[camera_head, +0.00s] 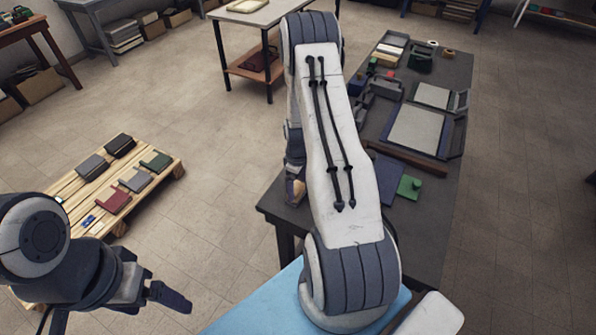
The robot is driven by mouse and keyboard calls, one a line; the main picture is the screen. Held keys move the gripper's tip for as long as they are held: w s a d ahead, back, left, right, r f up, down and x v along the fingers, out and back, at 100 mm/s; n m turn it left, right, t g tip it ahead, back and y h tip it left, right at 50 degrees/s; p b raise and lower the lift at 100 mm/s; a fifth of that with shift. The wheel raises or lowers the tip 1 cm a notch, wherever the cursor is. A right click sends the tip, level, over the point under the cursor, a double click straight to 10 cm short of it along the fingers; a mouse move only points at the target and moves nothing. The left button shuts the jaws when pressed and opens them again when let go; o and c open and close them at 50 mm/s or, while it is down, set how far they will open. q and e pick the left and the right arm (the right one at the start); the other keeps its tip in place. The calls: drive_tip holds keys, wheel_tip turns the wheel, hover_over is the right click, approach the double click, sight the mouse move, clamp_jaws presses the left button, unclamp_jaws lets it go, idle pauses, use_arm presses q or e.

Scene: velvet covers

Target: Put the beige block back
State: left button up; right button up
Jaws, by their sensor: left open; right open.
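A small pale beige-yellow block (385,61) lies near the far left edge of the dark table (436,205); it is too small to be sure it is the beige block. My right arm crosses the middle of the view. My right gripper (295,188) is mostly hidden beside that arm, at the table's near left corner. A tan patch shows at its tip; I cannot tell what it is. My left gripper (122,303) is open at the lower left, apart from the wooden pallet (172,164).
The pallet holds several flat covers, including a dark red one (113,200) and a green one (156,161). The dark table carries grey panels (416,130), a green piece (408,187) and trays. A white-topped table (253,13) stands behind. Floor between pallet and dark table is clear.

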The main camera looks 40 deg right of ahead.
sight(298, 188)
wheel_tip(298, 188, up, 10)
drive_tip(key=b, duration=0.2)
idle(0.3)
wheel_tip(298, 188, down, 13)
drive_tip(key=p, duration=0.2)
drive_tip(key=shift+r+p, duration=0.2)
drive_tip(key=shift+p, duration=0.15)
drive_tip(key=shift+w+r, duration=0.1)
drive_tip(key=shift+r, duration=1.2)
drive_tip(key=shift+f, duration=0.1)
